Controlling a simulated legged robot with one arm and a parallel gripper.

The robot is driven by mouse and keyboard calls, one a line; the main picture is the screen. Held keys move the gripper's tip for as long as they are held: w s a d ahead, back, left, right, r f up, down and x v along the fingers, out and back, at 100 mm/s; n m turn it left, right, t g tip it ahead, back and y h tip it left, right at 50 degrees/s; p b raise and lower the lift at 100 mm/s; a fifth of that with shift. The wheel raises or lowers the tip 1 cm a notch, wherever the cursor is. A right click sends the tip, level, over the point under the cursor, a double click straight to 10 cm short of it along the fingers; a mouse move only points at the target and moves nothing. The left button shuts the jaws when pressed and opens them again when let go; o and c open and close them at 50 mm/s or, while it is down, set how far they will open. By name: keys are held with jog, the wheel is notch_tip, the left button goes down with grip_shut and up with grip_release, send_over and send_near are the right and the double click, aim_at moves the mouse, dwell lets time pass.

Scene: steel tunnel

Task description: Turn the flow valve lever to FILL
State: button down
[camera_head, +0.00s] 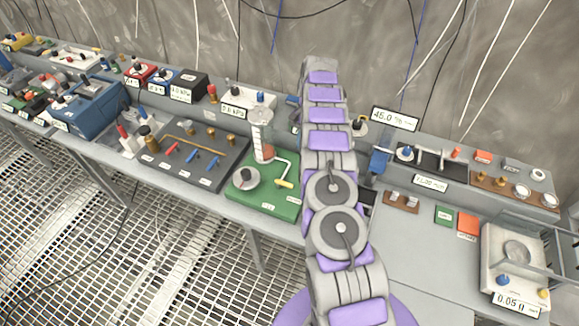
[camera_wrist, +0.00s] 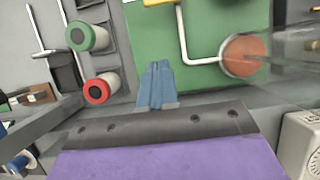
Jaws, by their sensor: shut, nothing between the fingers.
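The green flow board (camera_head: 250,205) stands on the bench left of my arm in the head view. It carries a clear cylinder (camera_head: 262,135) with reddish-brown contents, a bent white pipe (camera_head: 280,163) and a yellow handle (camera_head: 284,184), which looks like the valve lever. The board's small labels are too small to read. In the wrist view the green board (camera_wrist: 150,50) lies beyond my gripper (camera_wrist: 158,65). Its blue fingers are together and empty, their tips over the board's near edge. The yellow handle (camera_wrist: 158,2) is cut off at the top. Contact cannot be told.
Green (camera_wrist: 88,37) and red (camera_wrist: 101,88) round-ended pieces lie left of my fingers in the wrist view. A dark panel with levers (camera_head: 185,155) stands left of the board. A scale (camera_head: 516,260) stands at right. My arm hides the bench's middle.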

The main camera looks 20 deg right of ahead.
jog(key=shift+s, duration=0.15)
jog(key=shift+a, duration=0.15)
jog(key=x, duration=1)
jog(key=shift+s+f, duration=0.1)
jog(key=shift+s+a+b, duration=0.3)
jog(key=shift+s+a, duration=0.15)
jog(key=shift+a, duration=0.1)
jog(key=shift+s+a, duration=0.8)
jog(key=shift+s, duration=0.05)
